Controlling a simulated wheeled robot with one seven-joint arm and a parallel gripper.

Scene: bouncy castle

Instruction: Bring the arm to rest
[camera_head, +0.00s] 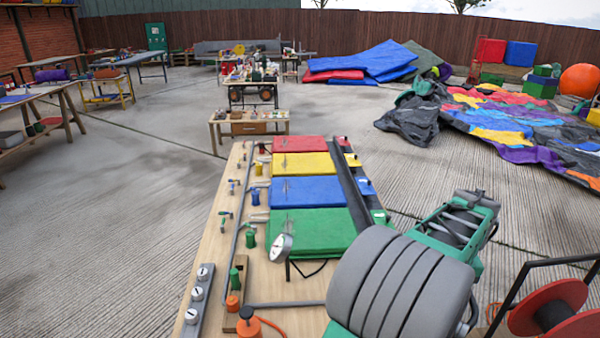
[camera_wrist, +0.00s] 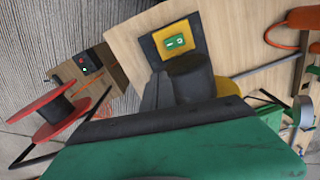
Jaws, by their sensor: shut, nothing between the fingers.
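My gripper (camera_wrist: 157,92) shows in the wrist view as dark grey fingers close together, beyond a large green and dark grey part of my own arm that fills the bottom. I see nothing held in it. In the head view my grey-ribbed, green arm fills the lower right, folded close over the bench's near right. The fingertips cannot be picked out there.
The wooden workbench (camera_head: 215,255) carries red, yellow, blue and green pads (camera_head: 310,232), a gauge (camera_head: 281,247) and small valves. A red reel (camera_head: 550,308) stands right of my arm, also in the wrist view (camera_wrist: 50,117). Concrete floor (camera_head: 110,220) left is clear.

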